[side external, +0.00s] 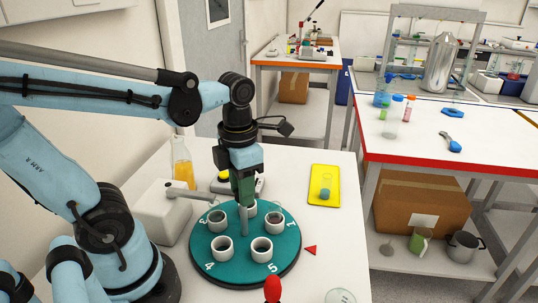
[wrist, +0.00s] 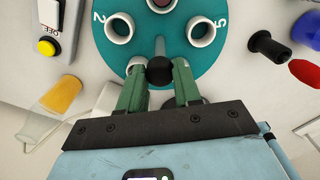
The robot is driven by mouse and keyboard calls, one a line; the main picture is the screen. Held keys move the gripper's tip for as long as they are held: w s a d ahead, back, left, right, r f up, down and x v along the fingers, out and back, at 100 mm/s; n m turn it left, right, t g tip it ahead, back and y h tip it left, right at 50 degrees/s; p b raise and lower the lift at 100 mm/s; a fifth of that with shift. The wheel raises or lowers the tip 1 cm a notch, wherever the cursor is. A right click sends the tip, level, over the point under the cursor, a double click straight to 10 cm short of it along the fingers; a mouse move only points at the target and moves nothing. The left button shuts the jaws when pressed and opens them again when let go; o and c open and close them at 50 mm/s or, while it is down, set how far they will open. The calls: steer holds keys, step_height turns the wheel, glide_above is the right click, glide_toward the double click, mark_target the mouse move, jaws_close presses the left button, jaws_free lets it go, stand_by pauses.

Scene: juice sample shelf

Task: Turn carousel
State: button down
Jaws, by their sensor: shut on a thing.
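The carousel (side external: 240,276) is a round teal disc on the white table, with several white ring holders and numbers on it. In the side view, 4 and 5 face the front, 3 is at the left and 1 at the right. A red triangle marker (side external: 310,250) lies on the table just right of the disc, between 5 and 1. My gripper (side external: 243,203) points down over the disc's middle. In the wrist view, its green fingers (wrist: 159,74) are shut on the carousel's black knob (wrist: 159,70). The teal disc (wrist: 165,45) spreads out beyond it.
A juice bottle (side external: 183,163), a white box with a lever (side external: 164,209) and a device with a yellow button (side external: 223,176) stand behind and left. A red-topped object (side external: 272,289) stands at the front.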

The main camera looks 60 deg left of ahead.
steer(key=c, duration=0.8)
jaws_free()
steer(key=shift+r, duration=0.15)
step_height(320, 180, up, 12)
steer(key=shift+f, duration=0.1)
